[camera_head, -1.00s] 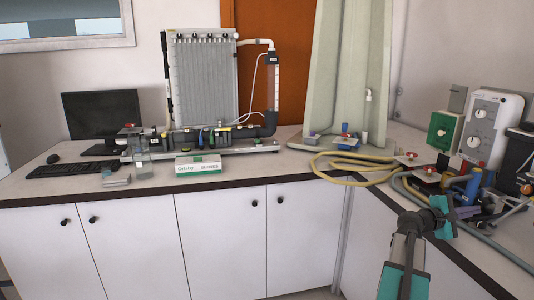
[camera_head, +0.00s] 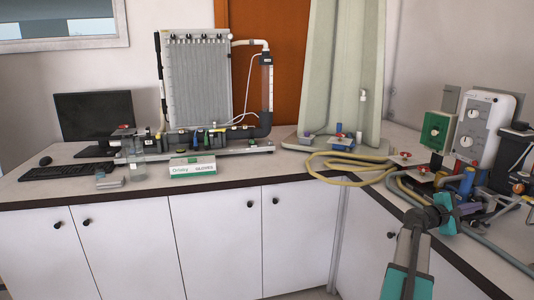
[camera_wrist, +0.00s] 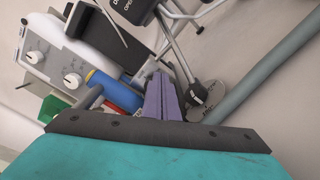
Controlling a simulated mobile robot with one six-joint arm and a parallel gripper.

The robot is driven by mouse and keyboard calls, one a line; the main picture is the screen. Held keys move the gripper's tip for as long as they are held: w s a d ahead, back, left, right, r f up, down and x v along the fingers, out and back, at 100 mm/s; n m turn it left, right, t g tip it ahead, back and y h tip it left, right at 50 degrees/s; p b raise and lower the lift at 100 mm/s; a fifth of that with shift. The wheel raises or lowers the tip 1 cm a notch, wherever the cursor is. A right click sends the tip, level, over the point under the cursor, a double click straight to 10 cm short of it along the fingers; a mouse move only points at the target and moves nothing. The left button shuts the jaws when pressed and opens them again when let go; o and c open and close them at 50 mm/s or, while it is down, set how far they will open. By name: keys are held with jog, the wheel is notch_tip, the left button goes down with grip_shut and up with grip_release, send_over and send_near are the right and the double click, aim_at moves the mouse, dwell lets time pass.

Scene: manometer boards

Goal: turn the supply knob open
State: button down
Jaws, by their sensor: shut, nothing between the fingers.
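My gripper (camera_head: 467,211) is over the right-hand counter, beside a crowded group of apparatus. In the wrist view its purple-grey fingers (camera_wrist: 163,98) are together, with nothing seen between them. I cannot tell for sure which knob is the supply knob. A white box (camera_head: 481,128) with two round dials stands behind the gripper; it also shows in the wrist view (camera_wrist: 58,45). A green box (camera_head: 437,131) with a white dial stands left of it. A red-handled valve (camera_head: 400,157) sits on the counter. The fingers appear apart from all of these.
A grey hose (camera_wrist: 265,80) runs along the counter's near side. A yellow hose (camera_head: 345,180) lies coiled at the corner. The manometer board (camera_head: 197,85) stands at the left.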

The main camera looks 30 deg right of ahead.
jog(key=shift+x, duration=1.1)
jog(key=shift+w, duration=0.25)
jog(key=shift+w+d+r+b, duration=0.1)
jog(key=shift+w+r+b, duration=0.2)
jog(key=shift+r, duration=0.35)
dwell(0.3)
jog(key=shift+w+d+r, duration=0.1)
jog(key=shift+w+r, duration=0.2)
dwell(0.6)
jog(key=shift+s+r, duration=0.25)
jog(key=shift+r, duration=0.05)
dwell(0.6)
jog(key=shift+v, duration=3.1)
jog(key=shift+s, duration=0.1)
